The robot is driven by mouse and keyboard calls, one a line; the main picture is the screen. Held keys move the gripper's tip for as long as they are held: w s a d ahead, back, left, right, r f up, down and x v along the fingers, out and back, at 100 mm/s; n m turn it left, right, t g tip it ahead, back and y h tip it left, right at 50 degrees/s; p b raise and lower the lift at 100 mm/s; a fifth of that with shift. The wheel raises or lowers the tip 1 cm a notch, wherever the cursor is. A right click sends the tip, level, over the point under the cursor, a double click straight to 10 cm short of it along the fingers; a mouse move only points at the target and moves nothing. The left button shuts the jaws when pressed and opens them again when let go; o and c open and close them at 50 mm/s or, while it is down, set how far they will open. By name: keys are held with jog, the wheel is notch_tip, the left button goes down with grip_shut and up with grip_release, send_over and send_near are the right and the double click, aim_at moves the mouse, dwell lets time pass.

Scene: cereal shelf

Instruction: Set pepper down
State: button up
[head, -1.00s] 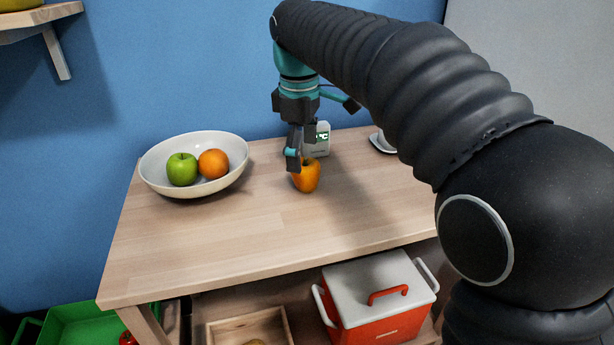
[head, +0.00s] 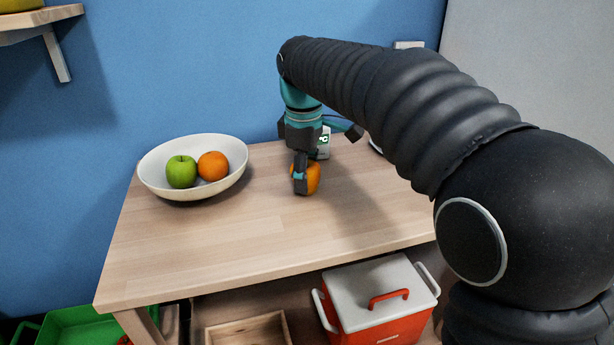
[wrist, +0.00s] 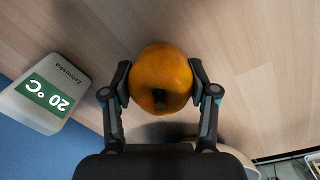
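The orange pepper (head: 314,178) is upright on the wooden table, in front of the small display. In the wrist view the pepper (wrist: 161,75) sits between both finger pads, its dark stem toward the camera. My gripper (wrist: 160,84) is shut on the pepper, with a pad against each side. In the head view my gripper (head: 301,182) points down, and its near finger hides the pepper's left part.
A white bowl (head: 155,182) with a green apple (head: 181,172) and an orange (head: 213,165) stands to the left. A white display reading 20 °C (wrist: 45,95) is close behind my gripper. The table's front (head: 220,245) is clear. A red cooler (head: 380,300) is below.

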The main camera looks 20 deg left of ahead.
jog(key=shift+c, duration=1.4)
